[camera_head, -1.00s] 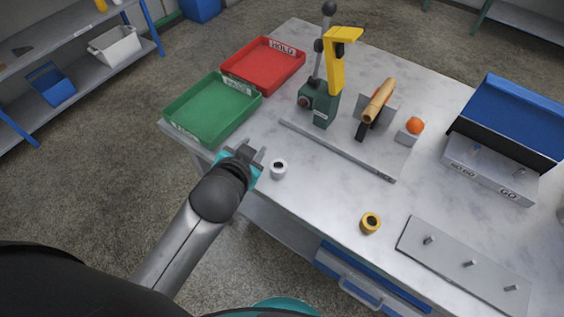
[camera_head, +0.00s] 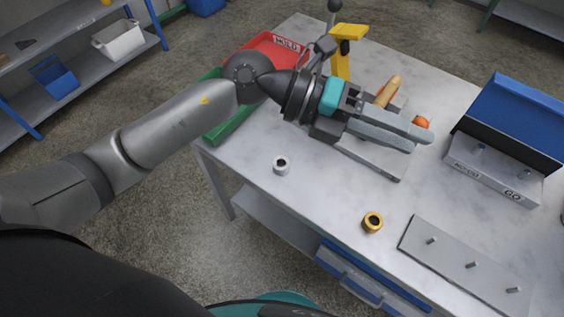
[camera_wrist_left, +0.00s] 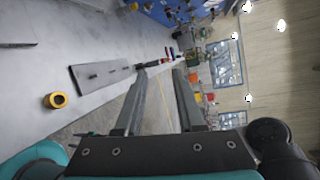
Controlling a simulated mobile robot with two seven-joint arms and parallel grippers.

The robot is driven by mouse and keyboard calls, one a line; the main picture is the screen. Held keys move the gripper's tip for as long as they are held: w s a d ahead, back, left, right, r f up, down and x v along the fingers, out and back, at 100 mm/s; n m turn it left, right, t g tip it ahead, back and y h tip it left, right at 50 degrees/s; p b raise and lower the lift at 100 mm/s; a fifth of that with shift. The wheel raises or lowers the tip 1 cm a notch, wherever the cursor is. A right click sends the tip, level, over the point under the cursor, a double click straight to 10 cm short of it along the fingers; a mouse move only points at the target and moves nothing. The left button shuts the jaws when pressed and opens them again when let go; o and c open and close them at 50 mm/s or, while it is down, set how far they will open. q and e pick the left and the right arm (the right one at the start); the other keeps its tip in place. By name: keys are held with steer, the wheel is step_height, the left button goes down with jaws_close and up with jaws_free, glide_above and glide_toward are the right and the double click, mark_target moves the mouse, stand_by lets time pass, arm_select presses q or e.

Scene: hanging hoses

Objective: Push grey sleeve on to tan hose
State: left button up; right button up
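My left gripper (camera_head: 420,139) reaches in from the left above the table, its two long grey fingers lying across the middle. In the left wrist view the fingers (camera_wrist_left: 160,68) stand apart with nothing between them. A short pale grey ring (camera_head: 281,167), which may be the grey sleeve, stands on the table below and left of the gripper. A tilted tan cylinder (camera_head: 389,92) shows just behind the fingers, its lower part hidden by them; I cannot tell whether it is the tan hose. No hanging hose is clear. My right gripper is not in view.
A yellow ring (camera_head: 372,222) stands near the front edge. A grey plate with pegs (camera_head: 465,266) lies at front right. Red (camera_head: 262,46) and green (camera_head: 231,127) trays are partly behind my arm. A yellow-topped stand (camera_head: 347,32) rises behind the gripper.

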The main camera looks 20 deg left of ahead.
arm_select(q)
steer(key=a+f+m+y, duration=0.2)
steer(key=a+f+y, duration=0.3)
steer(key=f, duration=0.1)
steer(key=n+t+y, duration=0.1)
steer(key=y, duration=0.9)
glide_toward(275, 160)
steer(key=shift+t, duration=0.3)
steer(key=shift+w+d+f+b, duration=0.15)
steer(key=shift+f+b, duration=0.3)
steer(key=shift+f, duration=1.75)
steer(key=shift+w+d+f+b, duration=0.15)
steer(key=shift+f+b, duration=0.3)
steer(key=shift+f, duration=1.75)
steer(key=shift+a, duration=0.1)
jaws_close()
